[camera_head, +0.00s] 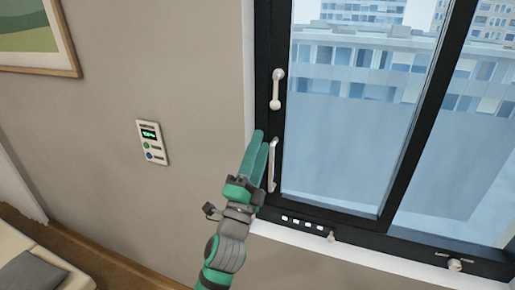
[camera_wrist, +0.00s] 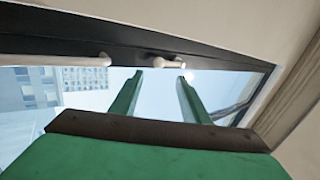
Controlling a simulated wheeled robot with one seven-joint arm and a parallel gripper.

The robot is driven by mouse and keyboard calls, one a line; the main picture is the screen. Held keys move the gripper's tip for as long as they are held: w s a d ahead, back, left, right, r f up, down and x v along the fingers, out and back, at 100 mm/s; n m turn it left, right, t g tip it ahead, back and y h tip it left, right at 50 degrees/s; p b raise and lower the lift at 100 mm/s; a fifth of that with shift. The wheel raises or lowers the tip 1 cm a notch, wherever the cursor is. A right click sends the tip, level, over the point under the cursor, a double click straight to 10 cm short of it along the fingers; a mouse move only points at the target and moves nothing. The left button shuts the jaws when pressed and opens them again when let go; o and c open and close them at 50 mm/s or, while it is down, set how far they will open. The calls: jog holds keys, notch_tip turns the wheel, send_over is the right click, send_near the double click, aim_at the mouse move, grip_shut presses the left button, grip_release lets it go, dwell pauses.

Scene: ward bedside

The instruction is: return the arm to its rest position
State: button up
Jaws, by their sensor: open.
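My gripper (camera_head: 259,147) is raised in front of the window's left frame in the head view, its green fingers pointing up. In the wrist view my gripper (camera_wrist: 160,78) shows two green fingers apart with nothing between them. A white vertical handle (camera_head: 272,166) on the black window frame is just right of the fingers in the head view; I cannot tell whether they touch. A white lever handle (camera_head: 277,90) sits higher on the same frame. In the wrist view a white handle (camera_wrist: 168,63) appears near the fingertips and a white bar (camera_wrist: 82,61) at the left.
The black-framed window (camera_head: 262,55) fills the right side. A wall panel (camera_head: 152,142) with a green display is left of my arm. A framed picture (camera_head: 65,72) hangs upper left. A bed (camera_head: 15,245) is at lower left.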

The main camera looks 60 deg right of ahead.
dwell(0.3)
jog(key=w+a+f+n+t+y, duration=0.3)
jog(key=a+n+t, duration=0.3)
jog(key=n, duration=0.2)
jog(key=w+a+f+n+t+y, duration=0.3)
jog(key=a+n+t, duration=0.3)
jog(key=n+t, duration=0.15)
jog(key=s+a+f+n+t+y, duration=0.2)
jog(key=a+f+n+y, duration=0.95)
jog(key=a+f, duration=0.4)
jog(key=s+a+f+n+g+y, duration=0.2)
jog(key=s+a+f+y, duration=0.1)
jog(key=s+a+f, duration=0.6)
jog(key=s+a+f+n+g+y, duration=0.3)
jog(key=s+a+f, duration=0.6)
jog(key=s+a, duration=0.3)
jog(key=s, duration=0.2)
jog(key=shift+s+a+f+g+y, duration=0.15)
jog(key=shift+s+a+g+y, duration=0.15)
jog(key=shift+g+y, duration=0.05)
